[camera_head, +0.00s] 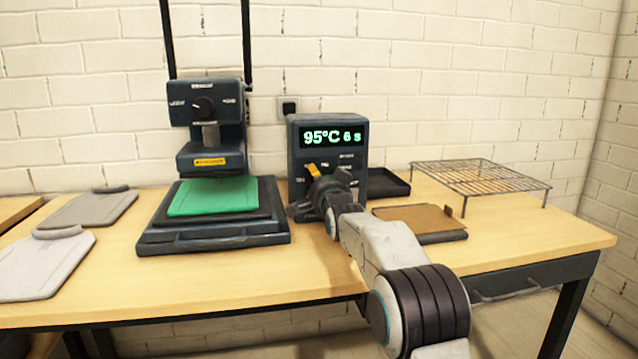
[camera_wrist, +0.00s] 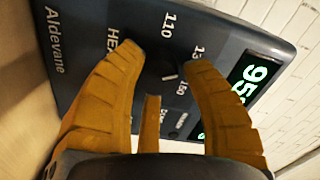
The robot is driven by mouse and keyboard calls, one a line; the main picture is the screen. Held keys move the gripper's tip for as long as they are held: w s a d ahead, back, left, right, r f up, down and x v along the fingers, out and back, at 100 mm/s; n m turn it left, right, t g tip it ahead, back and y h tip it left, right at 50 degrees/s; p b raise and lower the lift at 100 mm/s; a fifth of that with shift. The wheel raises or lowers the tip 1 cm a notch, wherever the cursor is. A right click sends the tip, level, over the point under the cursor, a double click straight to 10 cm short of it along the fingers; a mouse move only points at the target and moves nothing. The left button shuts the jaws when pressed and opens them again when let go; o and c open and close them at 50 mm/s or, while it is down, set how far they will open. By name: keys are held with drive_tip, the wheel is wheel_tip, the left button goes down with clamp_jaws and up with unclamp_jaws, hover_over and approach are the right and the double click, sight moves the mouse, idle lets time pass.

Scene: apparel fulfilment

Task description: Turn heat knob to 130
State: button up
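The control box (camera_head: 294,152) stands on the table against the wall, with a green display (camera_head: 333,136) reading 95°C 6 s. In the wrist view, the dark heat knob (camera_wrist: 168,72) sits on the box face, with a small light mark on it. Labels 110 (camera_wrist: 168,24) and 150 lie around it; another label is partly covered by a finger. My gripper (camera_wrist: 166,60) has its orange fingers at either side of the knob and a third finger below it. Whether they touch or grip the knob is not clear. In the head view, my gripper (camera_head: 322,190) is at the box's front and hides its lower face.
A heat press (camera_head: 213,238) with a green sheet (camera_head: 213,197) stands left of the box. Grey boards (camera_head: 88,209) lie further left. A black tray (camera_head: 389,184), cardboard (camera_head: 420,219) and a wire rack (camera_head: 480,176) are to the right. The front right tabletop is clear.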

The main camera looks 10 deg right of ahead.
drive_tip(key=o, duration=0.5)
drive_tip(key=shift+d+r, duration=0.1)
drive_tip(key=shift+c, duration=0.2)
drive_tip(key=s, duration=1.2)
drive_tip(key=s+r+n+g+p, duration=0.3)
drive_tip(key=s+n+g+p, duration=0.1)
drive_tip(key=s+p, duration=0.7)
drive_tip(key=s+r+n+g+p, duration=0.4)
drive_tip(key=s+p, duration=0.7)
drive_tip(key=s, duration=0.6)
drive_tip(key=s+r+n+g+p, duration=0.4)
drive_tip(key=s+g+p, duration=0.2)
drive_tip(key=s+p, duration=0.5)
drive_tip(key=s, duration=0.3)
drive_tip(key=shift+a+g, duration=0.2)
drive_tip(key=shift+g, duration=0.1)
